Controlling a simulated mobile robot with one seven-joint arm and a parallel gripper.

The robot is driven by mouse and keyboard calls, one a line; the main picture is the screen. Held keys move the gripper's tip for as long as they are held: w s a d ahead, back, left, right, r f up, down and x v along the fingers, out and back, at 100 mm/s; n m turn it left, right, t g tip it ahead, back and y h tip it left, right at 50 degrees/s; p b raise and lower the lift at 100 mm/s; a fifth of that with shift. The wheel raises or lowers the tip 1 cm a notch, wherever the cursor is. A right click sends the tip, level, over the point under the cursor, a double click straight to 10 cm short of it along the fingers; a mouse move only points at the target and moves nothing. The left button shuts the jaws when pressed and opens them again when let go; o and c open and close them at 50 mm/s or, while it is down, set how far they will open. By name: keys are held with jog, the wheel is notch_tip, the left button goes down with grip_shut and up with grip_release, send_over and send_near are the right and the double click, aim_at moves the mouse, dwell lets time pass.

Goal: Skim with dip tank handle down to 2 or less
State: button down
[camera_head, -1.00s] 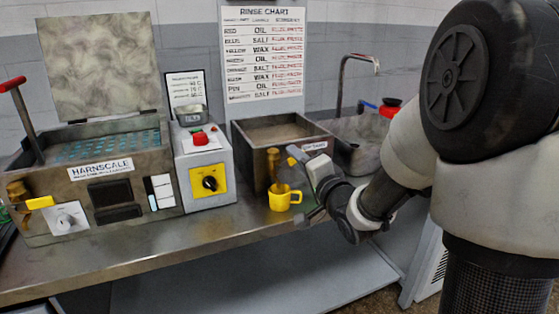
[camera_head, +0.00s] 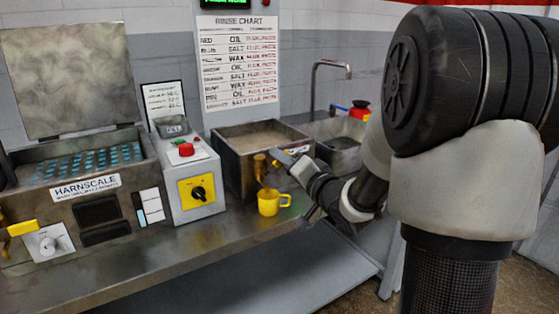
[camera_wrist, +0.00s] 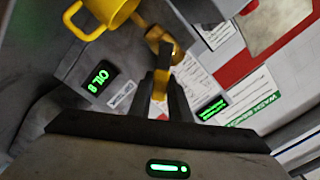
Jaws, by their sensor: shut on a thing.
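The dip tank (camera_head: 232,168) is an open metal box on the bench, filled with a murky brownish liquid. A brass tap (camera_head: 263,168) is on its front, and the tap also shows in the wrist view (camera_wrist: 158,38). My gripper (camera_wrist: 161,84) is shut on the tap's yellow-brass handle (camera_wrist: 162,76); the fingers hide part of it. In the head view my gripper (camera_head: 284,162) is at the tank's front right. A yellow mug (camera_head: 268,203) stands under the tap. In the wrist view a green display (camera_wrist: 98,77) reads OIL 8.
A control box (camera_head: 190,185) with a red button is left of the tank. A sink (camera_head: 340,135) and faucet (camera_head: 315,90) are behind right. A rinse chart (camera_head: 238,60) hangs on the wall.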

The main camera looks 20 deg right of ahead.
jog(key=shift+r, duration=0.15)
dwell(0.3)
jog(key=c, duration=1.6)
grip_release()
jog(key=shift+c, duration=0.2)
jog(key=shift+s, duration=0.1)
